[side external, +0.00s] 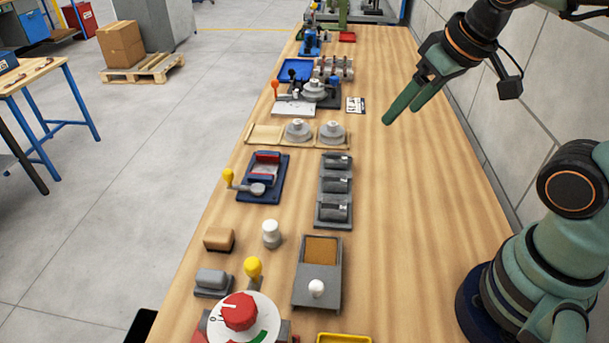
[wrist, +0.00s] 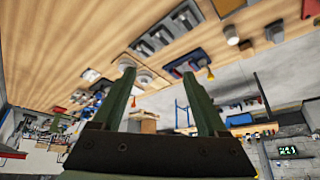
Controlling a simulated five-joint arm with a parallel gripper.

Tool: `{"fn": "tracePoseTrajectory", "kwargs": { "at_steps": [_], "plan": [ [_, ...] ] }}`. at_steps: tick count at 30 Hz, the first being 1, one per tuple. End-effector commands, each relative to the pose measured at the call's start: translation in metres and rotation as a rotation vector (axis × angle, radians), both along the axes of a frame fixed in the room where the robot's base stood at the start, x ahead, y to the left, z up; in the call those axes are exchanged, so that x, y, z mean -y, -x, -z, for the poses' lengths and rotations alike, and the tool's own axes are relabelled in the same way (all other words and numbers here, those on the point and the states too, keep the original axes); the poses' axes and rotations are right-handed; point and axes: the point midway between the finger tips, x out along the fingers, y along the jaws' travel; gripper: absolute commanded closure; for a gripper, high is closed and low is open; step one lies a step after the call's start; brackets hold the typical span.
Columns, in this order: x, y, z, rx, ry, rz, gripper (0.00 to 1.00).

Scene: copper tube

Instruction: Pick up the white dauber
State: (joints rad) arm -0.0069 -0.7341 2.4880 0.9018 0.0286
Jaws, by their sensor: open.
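A small upright white piece with a rounded top (side external: 271,233), which looks like the white dauber, stands on the bench in the side view, left of the grey tray. It also shows near the top right of the wrist view (wrist: 231,34). A second white round knob (side external: 317,288) sits on the front of the grey tray, so I cannot be certain which is the dauber. My gripper (side external: 405,100) is open and empty, raised over the right side of the bench, well away from both. Its two green fingers (wrist: 158,75) stand apart in the wrist view.
The grey tray (side external: 301,269) has a brown pad. A tan block (side external: 219,239), a yellow-knobbed piece (side external: 253,268) and a red dial (side external: 239,311) stand close to the white piece. Grey holders (side external: 335,188) stand behind. The bench's right side (side external: 410,210) is clear, beside a wall.

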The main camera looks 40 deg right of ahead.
Motion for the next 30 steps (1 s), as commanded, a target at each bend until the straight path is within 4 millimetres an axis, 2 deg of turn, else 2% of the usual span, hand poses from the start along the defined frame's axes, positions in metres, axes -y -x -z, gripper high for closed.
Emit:
{"fn": "tracePoseTrajectory", "kwargs": {
  "at_steps": [5,14,18,24,30],
  "plan": [
    [-0.020,-0.018,-0.001,-0.068,-0.101,0.150,0.24],
    [-0.085,-0.068,0.017,-0.248,-0.300,0.625,0.24],
    [-0.121,-0.086,0.037,-0.318,-0.350,0.868,0.24],
    [-0.174,-0.102,0.076,-0.379,-0.374,1.211,0.24],
    [-0.208,-0.105,0.107,-0.391,-0.372,1.444,0.24]
  ]
}}
